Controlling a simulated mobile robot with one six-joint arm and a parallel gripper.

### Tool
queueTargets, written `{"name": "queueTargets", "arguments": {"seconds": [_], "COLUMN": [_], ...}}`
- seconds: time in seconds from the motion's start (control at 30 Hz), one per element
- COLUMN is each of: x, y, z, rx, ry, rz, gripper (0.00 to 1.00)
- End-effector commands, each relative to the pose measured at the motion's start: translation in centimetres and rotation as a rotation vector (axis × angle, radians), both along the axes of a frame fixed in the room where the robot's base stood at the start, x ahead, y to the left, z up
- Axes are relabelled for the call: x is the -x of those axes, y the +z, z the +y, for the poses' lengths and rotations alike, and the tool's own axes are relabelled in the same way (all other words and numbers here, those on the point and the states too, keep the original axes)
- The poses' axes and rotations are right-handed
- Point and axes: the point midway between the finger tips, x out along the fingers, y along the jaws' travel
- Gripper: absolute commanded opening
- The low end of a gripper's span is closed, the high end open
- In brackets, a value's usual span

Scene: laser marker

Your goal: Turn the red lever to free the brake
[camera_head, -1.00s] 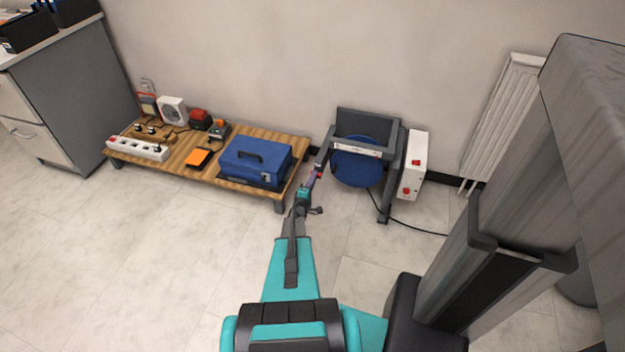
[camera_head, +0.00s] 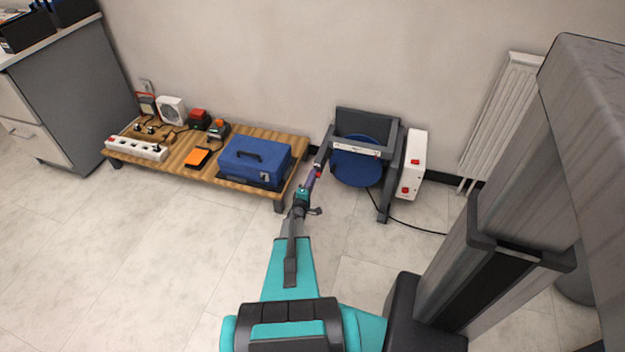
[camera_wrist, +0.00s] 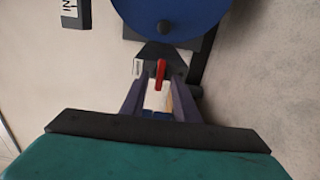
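The red lever (camera_wrist: 160,73) shows in the wrist view as a short red bar on a dark bracket below the blue disc (camera_wrist: 172,14). In the head view a small red spot, likely the lever (camera_head: 318,171), is at the left side of the dark frame holding the blue disc (camera_head: 357,161). My gripper (camera_wrist: 158,90) is open, its two purple-grey fingers either side of a pale block with the lever between or just beyond the tips. Contact cannot be told. In the head view my gripper (camera_head: 311,177) reaches up to the frame's lower left.
A low wooden table (camera_head: 180,173) with a blue toolbox (camera_head: 254,162) and several small devices stands to the left. A white box with red switches (camera_head: 413,165) is right of the frame, its black cable on the floor. A radiator (camera_head: 497,120) is farther right.

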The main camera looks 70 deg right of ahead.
Motion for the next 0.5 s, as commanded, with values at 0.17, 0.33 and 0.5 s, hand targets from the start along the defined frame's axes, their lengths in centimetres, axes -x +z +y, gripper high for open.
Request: {"name": "queueTargets", "arguments": {"seconds": [0.17,0.33,0.5], "x": [0.1,0.3,0.5], "y": [0.2,0.2,0.2], "z": [1.9,4.5,7.2], "rx": [0.0,-0.001,-0.001], "ry": [0.001,0.001,0.001], "rz": [0.0,0.0,0.0], "gripper": [0.28,0.28,0.28]}}
